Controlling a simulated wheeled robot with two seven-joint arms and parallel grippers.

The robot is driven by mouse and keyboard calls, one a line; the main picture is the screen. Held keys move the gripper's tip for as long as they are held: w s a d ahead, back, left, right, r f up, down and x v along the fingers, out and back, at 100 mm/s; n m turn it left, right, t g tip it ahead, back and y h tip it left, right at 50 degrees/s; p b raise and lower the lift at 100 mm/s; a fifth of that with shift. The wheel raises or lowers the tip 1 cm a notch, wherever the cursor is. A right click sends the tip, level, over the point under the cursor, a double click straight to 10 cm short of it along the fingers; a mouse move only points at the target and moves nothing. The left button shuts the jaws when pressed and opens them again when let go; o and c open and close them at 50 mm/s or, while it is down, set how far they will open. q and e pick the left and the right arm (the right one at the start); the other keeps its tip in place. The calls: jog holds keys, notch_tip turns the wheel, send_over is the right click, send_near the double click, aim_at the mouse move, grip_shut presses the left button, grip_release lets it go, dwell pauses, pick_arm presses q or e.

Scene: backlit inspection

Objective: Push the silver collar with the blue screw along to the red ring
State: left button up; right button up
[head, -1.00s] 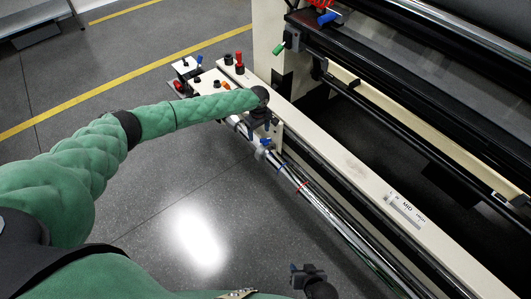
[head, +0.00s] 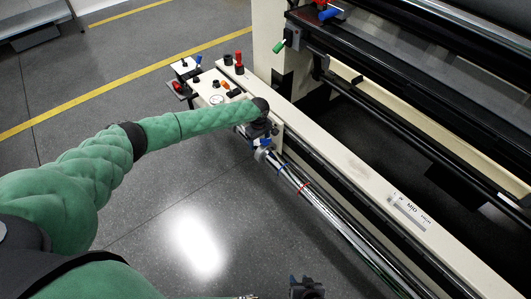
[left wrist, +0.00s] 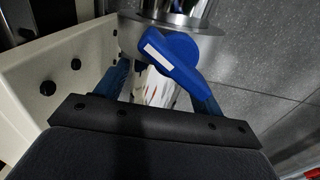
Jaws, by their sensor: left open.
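The silver collar (head: 262,153) with the blue screw sits around a shiny bar near its far end. In the left wrist view the blue screw (left wrist: 172,52) has a large flat head with a white stripe, below the collar's silver rim (left wrist: 190,22). My left gripper (head: 263,135) is open above the far end of the bar, its blue fingers either side of the bar close to the screw; contact is unclear. The red ring (head: 304,187) is farther along the bar, nearer me, apart from the collar. My right gripper (head: 306,285) is at the bottom edge, partly cut off.
The bar (head: 335,218) runs along a cream machine beam (head: 355,165) with a scale label (head: 408,211). A cream plate with knobs (head: 212,88) lies beyond the left gripper. Dark rollers stand at right. The floor left of the bar is clear.

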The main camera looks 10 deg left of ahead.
aim_at(271, 152)
pick_arm(q)
jog(key=shift+f, duration=0.4)
jog(key=shift+s+d+p, duration=0.85)
jog(key=shift+d+p, duration=0.25)
jog(key=shift+p, duration=0.05)
jog(key=shift+s+d+p, duration=0.85)
jog(key=shift+d+p, duration=0.2)
jog(key=shift+p, duration=0.15)
jog(key=shift+s+d+p, duration=0.85)
jog(key=shift+d+p, duration=0.25)
jog(key=shift+p, duration=0.05)
dwell(0.6)
jog(key=shift+s+d+p, duration=1.05)
jog(key=shift+d+p, duration=0.1)
jog(key=shift+d, duration=0.2)
jog(key=shift+s+d+p, duration=1.05)
jog(key=shift+d+p, duration=0.1)
jog(key=shift+d, duration=0.15)
dwell(0.9)
